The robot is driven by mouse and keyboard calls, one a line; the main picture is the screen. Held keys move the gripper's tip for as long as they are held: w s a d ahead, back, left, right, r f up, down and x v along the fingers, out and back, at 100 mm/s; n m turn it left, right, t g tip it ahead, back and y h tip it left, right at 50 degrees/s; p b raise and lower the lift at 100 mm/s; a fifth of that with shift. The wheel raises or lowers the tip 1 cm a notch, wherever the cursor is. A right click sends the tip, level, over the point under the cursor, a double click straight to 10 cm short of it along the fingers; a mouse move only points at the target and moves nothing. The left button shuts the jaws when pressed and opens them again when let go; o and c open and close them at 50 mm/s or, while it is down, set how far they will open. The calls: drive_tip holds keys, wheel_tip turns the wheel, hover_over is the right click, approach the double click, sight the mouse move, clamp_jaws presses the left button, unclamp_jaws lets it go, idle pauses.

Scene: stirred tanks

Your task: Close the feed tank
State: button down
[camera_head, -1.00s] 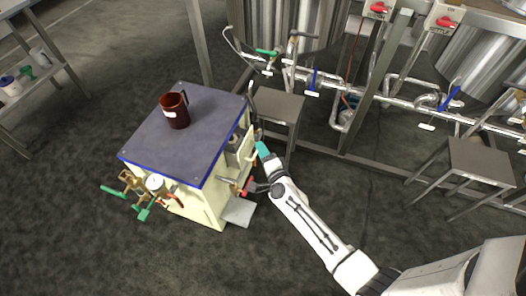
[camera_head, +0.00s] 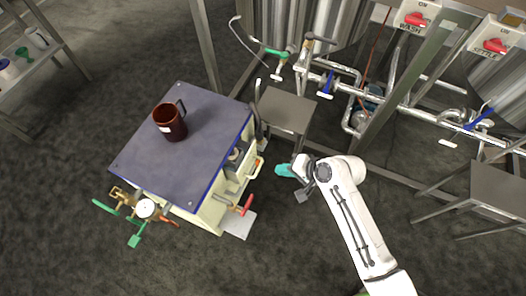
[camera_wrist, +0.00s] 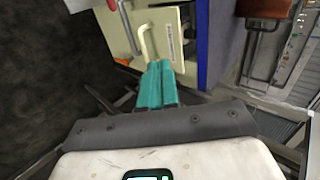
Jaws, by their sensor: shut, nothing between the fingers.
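No label in view names the feed tank. A cream cabinet (camera_head: 207,212) with a dark grey, blue-edged top stands left of my arm. Its right side has an opening with a grey part (camera_head: 236,156) inside. A cream panel (camera_wrist: 175,42) with a pale curved handle (camera_wrist: 147,42) shows in the wrist view. It appears to be a cabinet door standing open; how far is unclear. A red-handled valve (camera_head: 243,206) sticks out below the opening. My gripper (camera_head: 282,170), with teal fingers, is shut and empty, right of the cabinet. In the wrist view its fingertips (camera_wrist: 159,70) point toward the handle; contact cannot be told.
A dark red mug (camera_head: 170,123) stands on the cabinet top. A gauge (camera_head: 146,209) with green-handled valves juts out at its front left. A grey stool (camera_head: 286,110), steel pipes (camera_head: 400,105) and frames stand behind my gripper. Floor is clear in front.

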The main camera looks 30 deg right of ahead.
sight(244, 162)
drive_tip(key=x, duration=0.4)
drive_tip(key=b+x, duration=0.1)
drive_tip(key=x, duration=0.3)
drive_tip(key=w+r+x, duration=0.1)
drive_tip(key=x, duration=0.3)
drive_tip(key=shift+a+r, duration=0.1)
drive_tip(key=shift+a, duration=0.25)
drive_tip(key=shift+w+a, duration=0.35)
drive_tip(key=shift+w, duration=0.15)
drive_tip(key=shift+w+a+b, duration=0.35)
drive_tip(key=shift+w+a, duration=0.55)
drive_tip(key=shift+w, duration=0.35)
drive_tip(key=shift+s+d, duration=0.1)
